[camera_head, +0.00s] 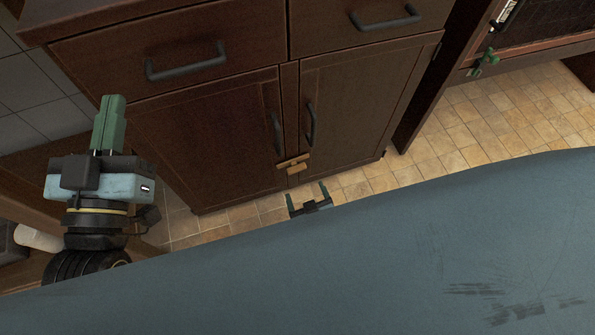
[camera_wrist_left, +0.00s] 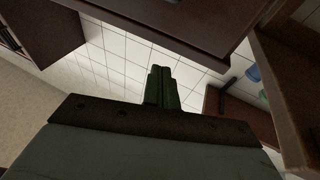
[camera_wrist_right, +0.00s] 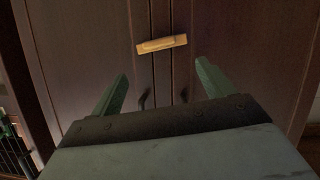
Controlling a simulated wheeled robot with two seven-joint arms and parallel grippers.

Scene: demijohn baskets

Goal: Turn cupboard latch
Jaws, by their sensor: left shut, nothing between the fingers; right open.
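The cupboard (camera_head: 210,135) is dark wood with two lower doors and black bar handles. A light wooden latch (camera_head: 292,163) lies across the seam between the two doors, slightly tilted. It also shows in the right wrist view (camera_wrist_right: 162,44), ahead of the fingers. My right gripper (camera_head: 304,190) is open and empty, just in front of and below the latch in the head view, apart from it. Its two green fingers (camera_wrist_right: 160,82) show spread in the right wrist view. My left gripper (camera_head: 113,98) is shut and empty, left of the cupboard, away from the latch.
Two drawers with black handles (camera_head: 188,62) sit above the doors. Tiled floor (camera_head: 480,125) lies open to the right. A dark wooden unit with a green object (camera_head: 486,62) stands at the upper right. My blue-grey body covers the lower part of the head view.

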